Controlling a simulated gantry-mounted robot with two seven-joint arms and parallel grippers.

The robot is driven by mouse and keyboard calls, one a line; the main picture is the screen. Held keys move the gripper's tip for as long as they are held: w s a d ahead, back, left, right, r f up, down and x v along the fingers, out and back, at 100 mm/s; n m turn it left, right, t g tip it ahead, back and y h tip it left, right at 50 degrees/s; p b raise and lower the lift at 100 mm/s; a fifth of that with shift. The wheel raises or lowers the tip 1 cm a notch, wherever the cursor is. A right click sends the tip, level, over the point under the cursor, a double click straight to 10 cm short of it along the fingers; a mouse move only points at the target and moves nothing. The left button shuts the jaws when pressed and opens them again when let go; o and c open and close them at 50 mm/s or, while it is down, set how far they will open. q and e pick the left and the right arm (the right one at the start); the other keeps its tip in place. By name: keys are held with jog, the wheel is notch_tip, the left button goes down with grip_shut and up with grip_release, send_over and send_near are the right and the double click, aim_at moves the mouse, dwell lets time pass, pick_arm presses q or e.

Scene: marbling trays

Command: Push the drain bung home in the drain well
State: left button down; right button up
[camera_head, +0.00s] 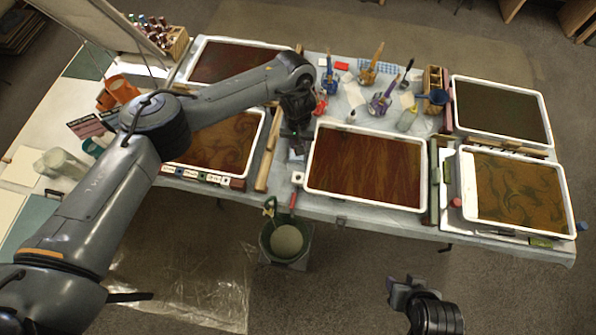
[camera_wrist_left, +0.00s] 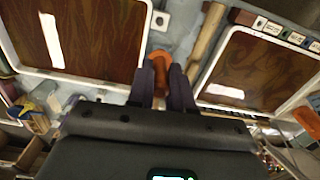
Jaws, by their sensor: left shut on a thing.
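My left gripper (camera_head: 297,154) hangs over the gap between the middle tray (camera_head: 365,201) and the tray to its left (camera_head: 250,152). In the left wrist view its two fingers (camera_wrist_left: 162,82) are shut on an orange piece, apparently the drain bung (camera_wrist_left: 160,61). I cannot make out the bung in the head view. A small white block with a dark hole (camera_head: 297,178), perhaps the drain well, sits at the middle tray's left edge. It also shows in the wrist view (camera_wrist_left: 160,21), apart from the bung in the picture. My right gripper (camera_head: 402,289) is off the table's front side, its jaws unclear.
A wooden bar (camera_head: 267,157) lies left of the gripper. Labelled small blocks (camera_head: 205,177) line the left tray's front. A green bucket (camera_head: 286,245) stands on the floor below the table edge. Bottles and brush pots (camera_head: 381,103) stand behind the middle tray.

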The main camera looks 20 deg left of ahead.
pick_arm(q)
jog(key=shift+f, duration=0.55)
jog(key=shift+f+b, duration=0.8)
jog(key=shift+f, duration=0.45)
jog(key=shift+f+b, duration=0.35)
jog(key=shift+f, duration=0.25)
jog(key=shift+f+b, duration=0.55)
jog(key=shift+f, duration=0.5)
jog(key=shift+f+b, duration=0.55)
jog(key=shift+f, duration=0.5)
jog(key=shift+f+b, duration=1.7)
jog(key=shift+f, duration=1.2)
jog(key=shift+f+b, duration=0.55)
jog(key=shift+f, duration=0.25)
jog(key=shift+f+b, duration=0.65)
jog(key=shift+f, duration=0.4)
jog(key=shift+f+b, duration=0.5)
jog(key=shift+f, duration=0.2)
